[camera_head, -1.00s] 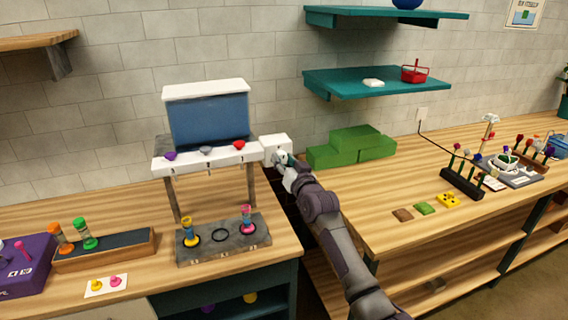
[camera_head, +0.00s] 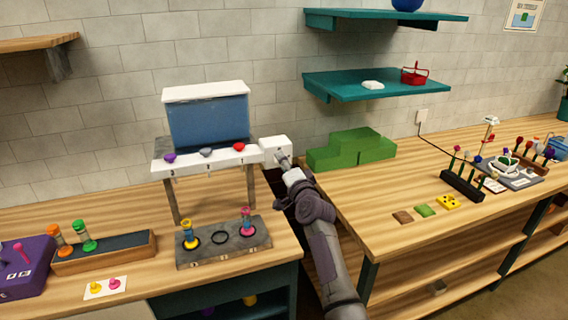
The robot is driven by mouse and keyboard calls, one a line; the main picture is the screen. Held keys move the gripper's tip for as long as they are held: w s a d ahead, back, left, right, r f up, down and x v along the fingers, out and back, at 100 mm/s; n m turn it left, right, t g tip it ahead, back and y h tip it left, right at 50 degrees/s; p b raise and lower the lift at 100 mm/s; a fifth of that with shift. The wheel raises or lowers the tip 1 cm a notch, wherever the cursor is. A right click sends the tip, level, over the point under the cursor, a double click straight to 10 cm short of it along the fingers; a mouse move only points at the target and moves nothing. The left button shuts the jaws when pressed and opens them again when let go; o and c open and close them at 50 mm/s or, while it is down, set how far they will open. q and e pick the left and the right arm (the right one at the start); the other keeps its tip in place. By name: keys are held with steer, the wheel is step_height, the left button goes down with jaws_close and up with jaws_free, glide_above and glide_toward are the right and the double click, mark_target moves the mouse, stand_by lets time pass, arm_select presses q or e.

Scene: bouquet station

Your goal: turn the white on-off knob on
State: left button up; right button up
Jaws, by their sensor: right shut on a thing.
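A dispenser with a blue tank (camera_head: 209,121) and a white front panel (camera_head: 190,163) stands on legs on the left bench. A white box (camera_head: 273,146) is at the panel's right end. My right gripper (camera_head: 283,161) reaches up to the front of this box, with its fingers shut on a small part there. That part sits where the white on-off knob would be, but the gripper hides it, so its setting cannot be seen. My left gripper is not in view.
A grey holder (camera_head: 222,246) with two colored vials stands below the dispenser. Green steps (camera_head: 352,149) stand on the right bench, close to my right arm. A gap separates the two benches. Teal shelves (camera_head: 377,85) hang above the right bench.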

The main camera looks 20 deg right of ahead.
steer(key=shift+f+m, duration=0.1)
steer(key=shift+m, duration=1.3)
steer(key=o, duration=1.1)
steer(key=shift+o, duration=0.2)
